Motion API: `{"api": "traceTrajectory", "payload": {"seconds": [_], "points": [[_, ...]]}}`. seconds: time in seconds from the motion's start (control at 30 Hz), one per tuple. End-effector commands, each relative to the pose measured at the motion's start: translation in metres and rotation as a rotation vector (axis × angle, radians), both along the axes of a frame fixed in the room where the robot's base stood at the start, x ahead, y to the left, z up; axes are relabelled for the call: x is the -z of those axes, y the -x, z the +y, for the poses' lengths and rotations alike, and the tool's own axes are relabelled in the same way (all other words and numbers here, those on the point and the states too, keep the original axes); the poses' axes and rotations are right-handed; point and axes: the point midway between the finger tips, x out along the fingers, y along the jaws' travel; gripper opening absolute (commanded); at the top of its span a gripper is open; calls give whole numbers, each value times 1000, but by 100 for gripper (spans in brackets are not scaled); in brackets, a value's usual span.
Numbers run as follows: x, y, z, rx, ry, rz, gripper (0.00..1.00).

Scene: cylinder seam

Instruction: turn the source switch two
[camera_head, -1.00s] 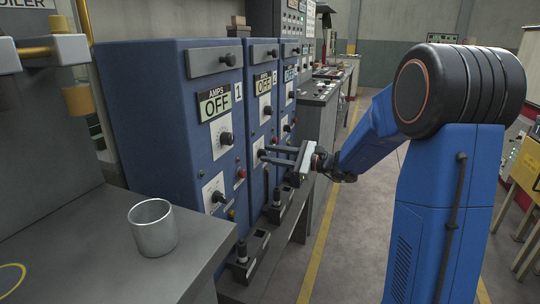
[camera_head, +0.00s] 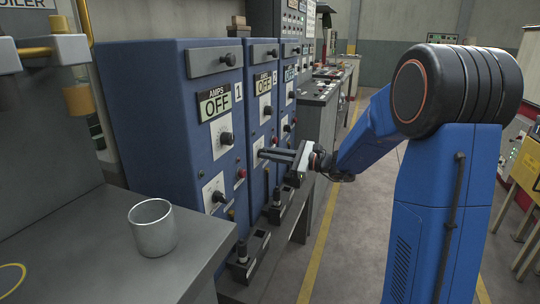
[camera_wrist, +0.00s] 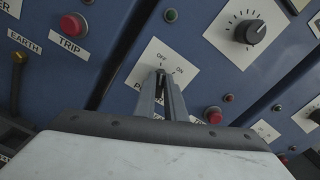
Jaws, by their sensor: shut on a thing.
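Source two is the blue cabinet marked 2 (camera_head: 258,115), and its display (camera_head: 263,83) reads OFF. Its power switch plate (camera_wrist: 143,65), marked OFF and ON, is on the lower front; it also shows in the head view (camera_head: 257,146). My gripper (camera_wrist: 162,76) is shut on the switch knob at the middle of the plate. In the head view my gripper (camera_head: 263,153) reaches the panel from the right. The knob is mostly hidden between the fingertips, so I cannot tell its exact angle. The fingers cover part of the word below it.
Cabinet 1 (camera_head: 160,140) stands nearer at left, and its display reads OFF. A third cabinet (camera_head: 289,85) stands beyond. A red TRIP button (camera_wrist: 73,25) and a large dial (camera_wrist: 249,32) are near the switch. A metal cup (camera_head: 153,230) stands on the grey bench.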

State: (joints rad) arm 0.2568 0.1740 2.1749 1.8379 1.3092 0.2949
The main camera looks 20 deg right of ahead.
Motion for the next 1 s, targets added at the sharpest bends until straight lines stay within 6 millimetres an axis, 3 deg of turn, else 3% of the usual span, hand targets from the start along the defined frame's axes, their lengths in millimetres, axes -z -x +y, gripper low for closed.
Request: {"api": "traceTrajectory", "payload": {"seconds": [1.0], "points": [[0,-4,-3,0,-491,677,0]]}}
